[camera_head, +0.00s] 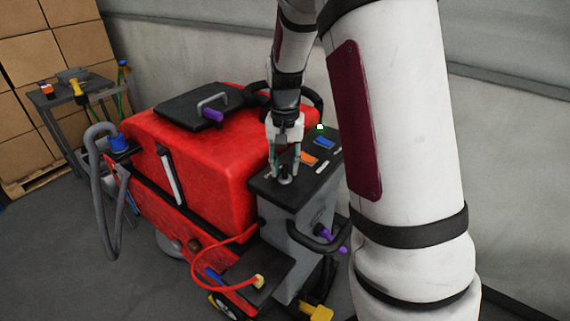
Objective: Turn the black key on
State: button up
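My gripper (286,174) points down over the black control panel top (322,150) of the red floor scrubber. Its two fingers stand apart, one on each side of a small dark piece (286,180) on the panel, which looks like the black key. The key is small and partly hidden between the fingertips, so its turn angle cannot be told. I cannot tell whether the fingertips touch it. An orange switch (309,159) and a blue switch (325,142) lie to the right on the same panel.
The red scrubber tank (205,150) stands just left of the panel. A black handle (318,238) juts out at the panel's front. A small table (75,95) with tools and stacked cardboard boxes (40,50) are at the back left. My arm hides much of the right side.

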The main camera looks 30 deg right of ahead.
aim_at(285, 167)
jog(key=shift+r, duration=0.1)
notch_tip(285, 167, up, 12)
dwell(0.5)
dwell(0.4)
jog(key=s+a+r+n+t, duration=0.2)
jog(key=s+a, duration=0.4)
jog(key=s, duration=0.5)
jog(key=s+a+r+n+t, duration=0.3)
jog(key=s+a+r+n, duration=0.1)
jog(key=s, duration=0.7)
jog(key=shift+s+a+r+n+t, duration=0.25)
jog(key=shift+a+n, duration=0.65)
jog(key=shift+a, duration=0.5)
jog(key=shift+d, duration=0.1)
